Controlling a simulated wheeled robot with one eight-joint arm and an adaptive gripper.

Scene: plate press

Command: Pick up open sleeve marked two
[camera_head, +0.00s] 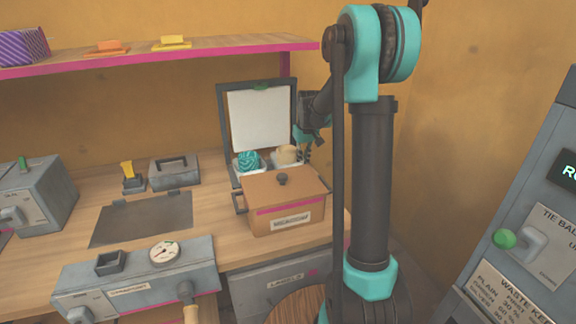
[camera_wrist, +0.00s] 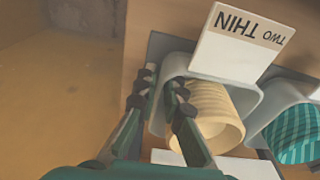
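The cream, ribbed open sleeve (camera_wrist: 217,112) lies in a pale grey holder (camera_wrist: 250,98) behind a card reading "TWO THIN" (camera_wrist: 235,42). Its round opening faces the wrist camera. In the head view the sleeve (camera_head: 287,155) is at the back of the bench, beside a teal sleeve (camera_head: 250,160). My gripper (camera_wrist: 163,80) is open, its two dark green fingers apart just left of the cream sleeve in the wrist view. I see nothing between the fingertips. In the head view my gripper (camera_head: 303,146) is beside the sleeve, partly hidden by my arm.
The teal sleeve also shows in the wrist view (camera_wrist: 295,137). A brown lidded box (camera_head: 283,185) stands in front of the sleeves, and an upright white panel (camera_head: 261,120) stands behind. A pink-edged shelf (camera_head: 150,58) runs above. A dark plate (camera_head: 145,219) lies to the left.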

